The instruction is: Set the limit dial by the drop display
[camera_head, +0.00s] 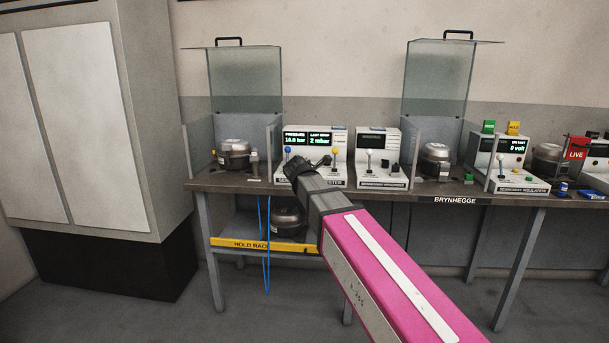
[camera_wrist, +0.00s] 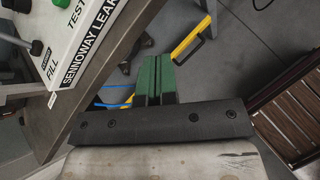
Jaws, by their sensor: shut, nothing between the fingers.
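The leak tester (camera_head: 336,139) is a white box on the bench in the head view. Its green display (camera_head: 308,138) reads pressure 10.0 bar and last drop 2 mbar. A blue-tipped lever (camera_head: 287,152) and a yellow-tipped lever (camera_head: 335,152) stand on it. A dark knob (camera_head: 325,161) shows beside my gripper (camera_head: 296,170), which covers part of the panel. My gripper's green fingers (camera_wrist: 152,72) are together and empty, right of the panel. I cannot make out a dial setting.
A second white unit (camera_head: 378,148) stands right of the tester. Glass-guarded bays with compressors (camera_head: 233,154) flank both. A yellow HOLD RACK bar (camera_head: 258,246) and hanging blue hose (camera_head: 267,240) are below the bench. A tall cabinet (camera_head: 98,120) stands left.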

